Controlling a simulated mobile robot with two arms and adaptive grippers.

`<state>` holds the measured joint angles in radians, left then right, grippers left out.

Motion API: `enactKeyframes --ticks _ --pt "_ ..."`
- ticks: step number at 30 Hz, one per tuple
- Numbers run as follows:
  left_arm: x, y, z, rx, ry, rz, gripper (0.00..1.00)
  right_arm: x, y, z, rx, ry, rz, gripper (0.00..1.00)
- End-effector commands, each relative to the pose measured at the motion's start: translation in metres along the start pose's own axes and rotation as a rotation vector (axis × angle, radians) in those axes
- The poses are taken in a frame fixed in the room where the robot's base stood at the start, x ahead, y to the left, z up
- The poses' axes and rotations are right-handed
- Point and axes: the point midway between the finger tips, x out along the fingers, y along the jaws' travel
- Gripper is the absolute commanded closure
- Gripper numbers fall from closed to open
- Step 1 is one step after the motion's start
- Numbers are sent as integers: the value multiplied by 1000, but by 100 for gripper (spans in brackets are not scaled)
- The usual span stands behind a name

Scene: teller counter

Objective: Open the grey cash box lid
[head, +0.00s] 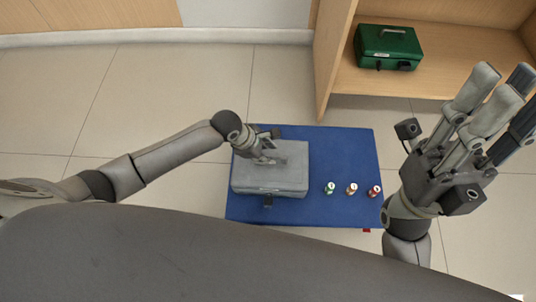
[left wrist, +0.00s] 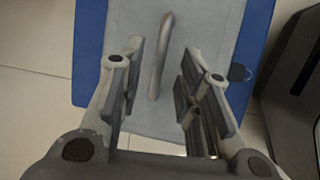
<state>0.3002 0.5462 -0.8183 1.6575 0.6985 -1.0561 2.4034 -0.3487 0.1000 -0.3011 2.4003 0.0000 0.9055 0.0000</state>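The grey cash box (head: 285,183) sits on a blue surface (head: 345,155), with its lid closed. My left gripper (head: 268,154) is over the lid from the left. In the left wrist view it is open (left wrist: 162,66), with its fingers on either side of the lid's metal handle (left wrist: 163,40) and gaps on both sides. The lid (left wrist: 195,30) fills the upper middle of that view.
Green (head: 329,188), brown (head: 352,189) and red (head: 375,191) small round pieces stand on the blue surface, right of the box. A green cash box (head: 388,47) sits in a wooden shelf (head: 440,80) at the back right. Tiled floor lies around.

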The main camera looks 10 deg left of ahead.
Motion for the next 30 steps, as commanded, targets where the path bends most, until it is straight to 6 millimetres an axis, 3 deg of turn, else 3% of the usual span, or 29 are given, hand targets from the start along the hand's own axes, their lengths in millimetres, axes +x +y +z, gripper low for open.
enactKeyframes --ticks 1,4,15,23,30 --pt "11 -1 -2 0 0 -1 68 -8 0 2 0 -4 0 71" --pt "18 -1 -1 1 1 -1 68 -12 0 3 -1 -5 0 71" --pt "21 -1 0 0 0 -1 68 -12 0 4 -1 -6 0 71" --pt "21 -1 0 0 0 -1 99 -12 0 4 -1 -7 0 71" --pt "21 -1 0 0 1 -1 100 -12 0 4 0 -7 0 71"
